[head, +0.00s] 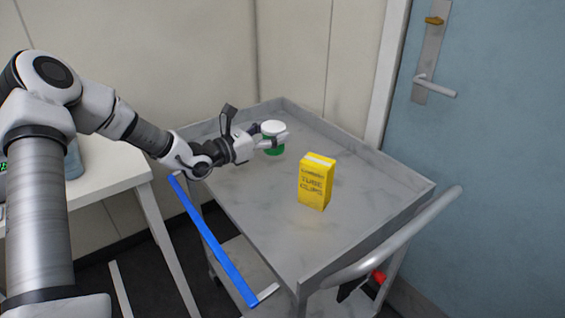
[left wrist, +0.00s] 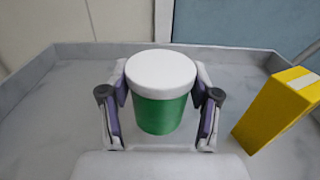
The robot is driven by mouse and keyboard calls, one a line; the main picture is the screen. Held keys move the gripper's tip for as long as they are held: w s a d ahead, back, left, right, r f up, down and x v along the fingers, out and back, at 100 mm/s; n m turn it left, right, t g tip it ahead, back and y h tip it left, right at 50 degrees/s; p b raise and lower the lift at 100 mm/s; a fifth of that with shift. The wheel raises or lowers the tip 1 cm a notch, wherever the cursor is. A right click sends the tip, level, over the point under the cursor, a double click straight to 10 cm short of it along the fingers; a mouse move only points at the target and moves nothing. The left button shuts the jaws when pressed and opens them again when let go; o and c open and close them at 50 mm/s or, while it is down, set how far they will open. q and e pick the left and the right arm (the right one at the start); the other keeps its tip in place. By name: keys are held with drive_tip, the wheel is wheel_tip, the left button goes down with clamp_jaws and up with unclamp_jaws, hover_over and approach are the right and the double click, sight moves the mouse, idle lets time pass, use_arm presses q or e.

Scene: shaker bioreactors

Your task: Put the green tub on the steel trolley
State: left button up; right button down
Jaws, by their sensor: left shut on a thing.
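The green tub (head: 274,148) with a white lid is over the far left part of the steel trolley's top (head: 250,190). My left gripper (head: 272,138) is shut on it, with a finger on each side. In the left wrist view the tub (left wrist: 161,112) stands upright between the two fingers (left wrist: 161,115). Its base looks at or very close to the trolley surface; I cannot tell whether it touches. My right gripper is not in view.
A yellow box of tube clips (head: 315,182) stands on the trolley, to the right of the tub. The trolley top has a raised rim and a handle (head: 395,240) at the near right. A white table (head: 105,170) stands at the left. A blue door (head: 490,130) is behind.

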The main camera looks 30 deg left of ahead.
sight(274, 152)
use_arm(q)
wheel_tip(274, 152, down, 6)
drive_tip(key=shift+w+r+b, duration=0.1)
drive_tip(key=shift+w+b, duration=0.05)
drive_tip(key=shift+b, duration=0.2)
drive_tip(key=shift+f, duration=0.2)
drive_tip(key=o, duration=1.2)
